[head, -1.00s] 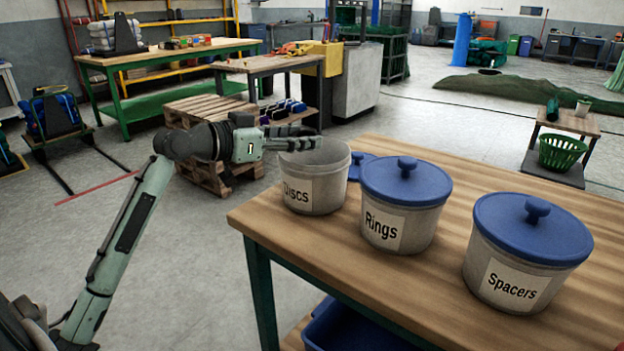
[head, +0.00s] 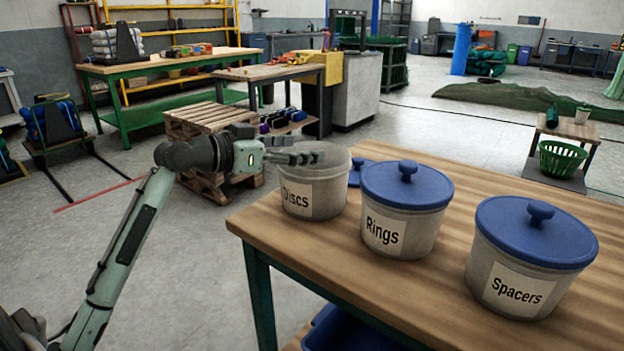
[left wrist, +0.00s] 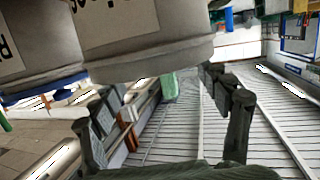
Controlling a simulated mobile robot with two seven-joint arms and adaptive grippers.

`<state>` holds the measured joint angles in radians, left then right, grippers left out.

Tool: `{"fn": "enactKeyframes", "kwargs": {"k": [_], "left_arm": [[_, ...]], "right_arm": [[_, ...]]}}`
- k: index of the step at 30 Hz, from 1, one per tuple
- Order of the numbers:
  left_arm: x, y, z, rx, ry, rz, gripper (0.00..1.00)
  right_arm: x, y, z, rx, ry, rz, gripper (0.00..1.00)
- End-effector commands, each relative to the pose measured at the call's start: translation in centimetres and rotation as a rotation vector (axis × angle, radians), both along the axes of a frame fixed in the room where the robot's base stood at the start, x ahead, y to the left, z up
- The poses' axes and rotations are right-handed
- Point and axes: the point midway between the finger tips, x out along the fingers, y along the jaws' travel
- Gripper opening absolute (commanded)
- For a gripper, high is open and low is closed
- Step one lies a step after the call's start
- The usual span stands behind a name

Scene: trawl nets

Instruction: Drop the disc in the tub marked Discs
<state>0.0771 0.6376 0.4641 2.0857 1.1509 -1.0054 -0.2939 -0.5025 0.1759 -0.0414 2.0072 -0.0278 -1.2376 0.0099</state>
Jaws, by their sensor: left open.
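The grey tub marked Discs (head: 314,197) stands lidless at the table's left end; part of it also shows upside down in the left wrist view (left wrist: 150,52). A blue lid (head: 356,176) lies on the table behind it. My left gripper (head: 318,155) reaches in from the left, its fingers at the tub's rim and overlapping its opening. In the left wrist view the fingers (left wrist: 165,98) are apart with nothing between them. I see no disc in any view; the tub's floor is hidden. My right gripper is out of view.
Lidded tubs marked Rings (head: 405,212) and Spacers (head: 530,257) stand to the right on the wooden table (head: 440,300). A wooden pallet stack (head: 205,118) lies on the floor beyond my left gripper. Open floor lies left of the table.

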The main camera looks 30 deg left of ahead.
Motion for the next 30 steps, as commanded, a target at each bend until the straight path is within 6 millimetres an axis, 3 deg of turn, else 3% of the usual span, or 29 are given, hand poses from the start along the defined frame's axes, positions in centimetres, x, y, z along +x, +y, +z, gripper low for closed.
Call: {"fn": "enactKeyframes", "kwargs": {"k": [8,21,30], "left_arm": [[-1.1,0.4,0.1,0.001,0.002,0.001,0.76],[-9.2,3.0,1.8,0.000,0.002,0.001,0.76],[-11.2,3.6,2.4,0.000,0.000,-0.001,0.76]], "right_arm": [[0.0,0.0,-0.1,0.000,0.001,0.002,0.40],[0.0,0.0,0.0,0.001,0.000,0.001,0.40],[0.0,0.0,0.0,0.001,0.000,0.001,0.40]]}}
